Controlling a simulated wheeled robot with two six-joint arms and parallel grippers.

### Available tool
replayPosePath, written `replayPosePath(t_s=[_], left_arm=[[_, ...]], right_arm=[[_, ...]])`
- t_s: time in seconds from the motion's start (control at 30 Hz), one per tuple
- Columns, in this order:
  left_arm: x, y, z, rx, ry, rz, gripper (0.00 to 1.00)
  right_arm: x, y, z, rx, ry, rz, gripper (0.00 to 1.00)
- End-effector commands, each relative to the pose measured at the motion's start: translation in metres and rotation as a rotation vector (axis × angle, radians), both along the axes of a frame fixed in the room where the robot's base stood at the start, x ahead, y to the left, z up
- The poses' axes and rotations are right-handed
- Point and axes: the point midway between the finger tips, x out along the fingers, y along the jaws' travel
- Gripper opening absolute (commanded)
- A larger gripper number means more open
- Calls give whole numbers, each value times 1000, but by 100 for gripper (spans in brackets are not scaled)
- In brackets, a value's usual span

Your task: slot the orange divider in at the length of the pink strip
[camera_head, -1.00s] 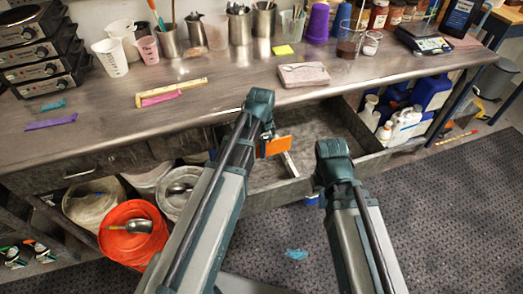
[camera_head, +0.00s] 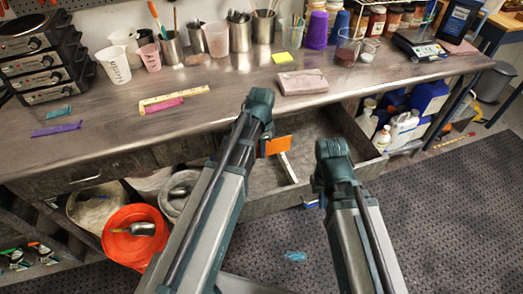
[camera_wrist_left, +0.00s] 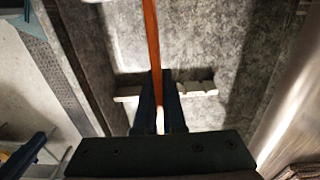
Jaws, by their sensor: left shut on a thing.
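The orange divider (camera_head: 277,146) is in my left gripper, above the open drawer (camera_head: 335,124). In the left wrist view the divider (camera_wrist_left: 153,35) is a thin upright edge between the dark fingers of my left gripper (camera_wrist_left: 158,82). A pale rail (camera_head: 288,168) lies in the drawer. In the wrist view this rail (camera_wrist_left: 198,88) shows on both sides of the fingers, and I cannot tell whether the divider touches it. The pink strip (camera_head: 164,105) lies on the bench along a yellow ruler (camera_head: 175,98). My right gripper is hidden behind its arm.
A purple strip (camera_head: 56,129) and a teal strip (camera_head: 58,113) lie at the bench's left. A pinkish block (camera_head: 303,81) sits near the bench edge above the drawer. An orange bucket (camera_head: 132,254) and pale buckets stand below left. Bottles (camera_head: 400,132) stand under the bench at right.

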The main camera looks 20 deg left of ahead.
Motion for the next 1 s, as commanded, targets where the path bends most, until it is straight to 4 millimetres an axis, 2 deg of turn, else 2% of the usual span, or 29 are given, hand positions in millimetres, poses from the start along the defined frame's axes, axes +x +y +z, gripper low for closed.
replayPosePath(t_s=[0.67, 1.0], left_arm=[[0, 0, 28, 0, 0, 0, 0], [0, 0, 29, 0, 0, 0, 0]], right_arm=[[0, 0, 28, 0, 0, 0, 0], [0, 0, 29, 0, 0, 0, 0]])
